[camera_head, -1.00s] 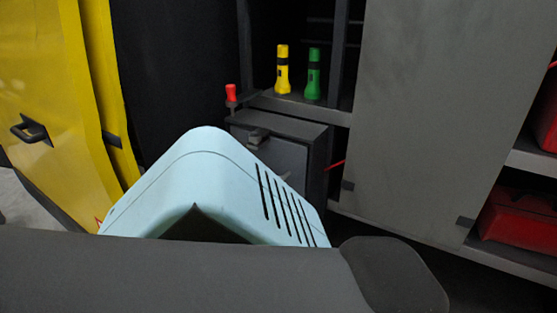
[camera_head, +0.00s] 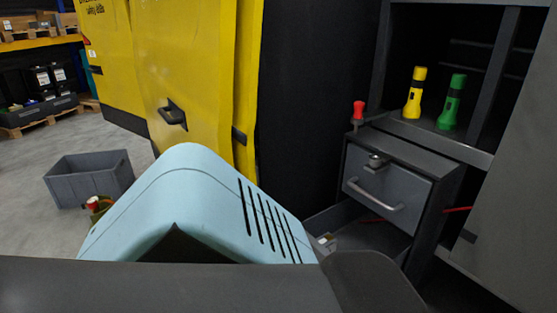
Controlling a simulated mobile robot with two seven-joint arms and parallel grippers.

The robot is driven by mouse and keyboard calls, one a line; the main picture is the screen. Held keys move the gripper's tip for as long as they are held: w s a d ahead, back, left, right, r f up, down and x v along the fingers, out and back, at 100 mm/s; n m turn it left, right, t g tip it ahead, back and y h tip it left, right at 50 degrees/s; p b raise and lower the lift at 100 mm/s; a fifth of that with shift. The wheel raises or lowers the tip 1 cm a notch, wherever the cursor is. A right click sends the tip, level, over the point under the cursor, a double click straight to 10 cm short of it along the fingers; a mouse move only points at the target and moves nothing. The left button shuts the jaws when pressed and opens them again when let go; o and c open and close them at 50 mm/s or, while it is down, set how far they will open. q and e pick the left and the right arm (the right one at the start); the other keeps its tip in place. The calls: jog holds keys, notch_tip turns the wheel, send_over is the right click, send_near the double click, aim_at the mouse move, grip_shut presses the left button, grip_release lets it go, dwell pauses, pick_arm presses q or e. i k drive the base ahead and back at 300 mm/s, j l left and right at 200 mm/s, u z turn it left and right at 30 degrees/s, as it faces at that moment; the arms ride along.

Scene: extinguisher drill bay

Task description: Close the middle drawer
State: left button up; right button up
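A dark grey drawer cabinet (camera_head: 435,165) stands at the right. Its upper drawer front (camera_head: 375,182) is shut, with a lighter grey bar handle (camera_head: 382,201) and a small round knob or lock above it. Below it, a drawer (camera_head: 385,238) stands pulled out, showing its open inside and a small pale item. Its front and handle are hidden behind my own body, and I cannot tell for sure whether it is the middle one. Neither of my grippers is in view.
A red-handled tool (camera_head: 359,109) stands by the cabinet top. Yellow (camera_head: 414,92) and green (camera_head: 451,101) flashlights stand on the shelf behind. A yellow door (camera_head: 195,90) is centre-left. A grey crate (camera_head: 90,178) sits on the open floor at left.

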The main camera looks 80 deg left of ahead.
aim_at(341, 220)
jog(key=u, duration=2.45)
jog(key=i+l, duration=0.3)
jog(key=l, duration=0.25)
